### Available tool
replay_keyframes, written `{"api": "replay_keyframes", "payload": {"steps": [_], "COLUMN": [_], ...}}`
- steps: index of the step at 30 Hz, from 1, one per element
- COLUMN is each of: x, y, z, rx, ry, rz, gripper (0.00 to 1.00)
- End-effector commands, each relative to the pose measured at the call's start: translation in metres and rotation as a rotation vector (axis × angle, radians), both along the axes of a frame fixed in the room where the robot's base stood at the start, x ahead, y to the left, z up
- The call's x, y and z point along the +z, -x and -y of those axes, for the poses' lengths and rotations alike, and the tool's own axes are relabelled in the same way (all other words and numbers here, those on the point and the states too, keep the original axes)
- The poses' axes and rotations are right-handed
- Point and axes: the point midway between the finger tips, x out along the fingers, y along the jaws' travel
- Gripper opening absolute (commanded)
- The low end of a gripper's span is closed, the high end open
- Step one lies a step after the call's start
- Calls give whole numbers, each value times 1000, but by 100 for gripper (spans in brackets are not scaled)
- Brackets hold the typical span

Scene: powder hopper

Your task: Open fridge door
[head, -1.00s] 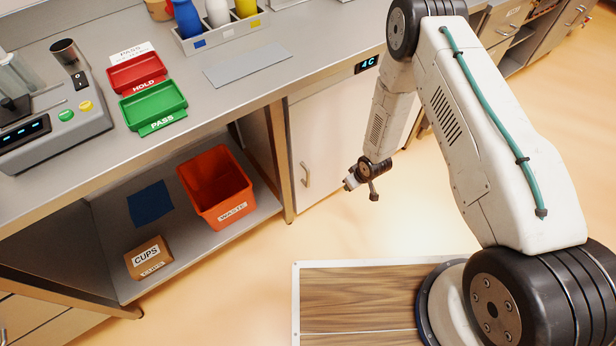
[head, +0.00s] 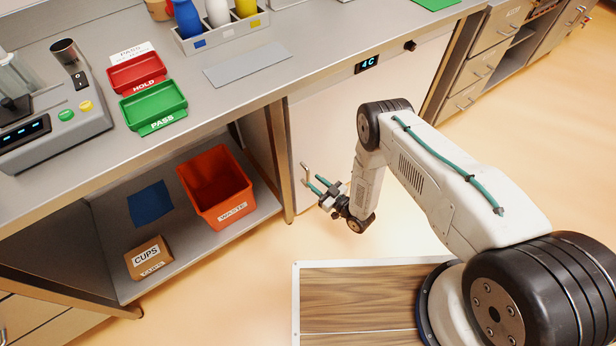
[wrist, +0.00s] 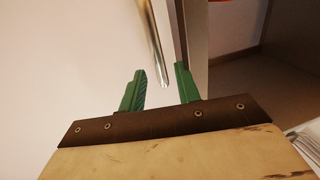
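The fridge door (head: 335,125) is a white panel under the counter, shut, with a "4C" display (head: 367,63) above it. Its metal bar handle (head: 304,170) is at the door's left edge. My gripper (head: 316,185) is open, its green fingers pointing at the handle from the right and just short of it. In the wrist view, the handle (wrist: 153,40) shows between the two green fingers of my gripper (wrist: 160,80), its lower end near the fingertips. I cannot tell whether either finger touches it. Nothing is held.
An open shelf to the left of the fridge holds a red waste bin (head: 216,187) and a cups box (head: 149,258). A cabinet post (head: 281,165) stands just left of the handle. The counter edge (head: 250,103) overhangs above.

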Motion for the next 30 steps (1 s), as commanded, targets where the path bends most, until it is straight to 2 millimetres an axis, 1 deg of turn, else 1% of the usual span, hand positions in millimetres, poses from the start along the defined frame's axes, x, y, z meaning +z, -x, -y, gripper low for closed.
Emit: {"api": "replay_keyframes", "payload": {"steps": [1,3,9,19,22,23,30], "x": [0,0,0,0,0,0,0], "y": [-6,-14,-29,-32,-32,-32,-30], "z": [-7,-15,-30,-32,-32,-32,-32], "rx": [3,2,1,0,0,-1,6], "ry": [1,-1,0,1,1,1,1], "rz": [2,1,-1,-3,-3,-3,-3], "gripper": [33,33,33,33,5,0,0]}}
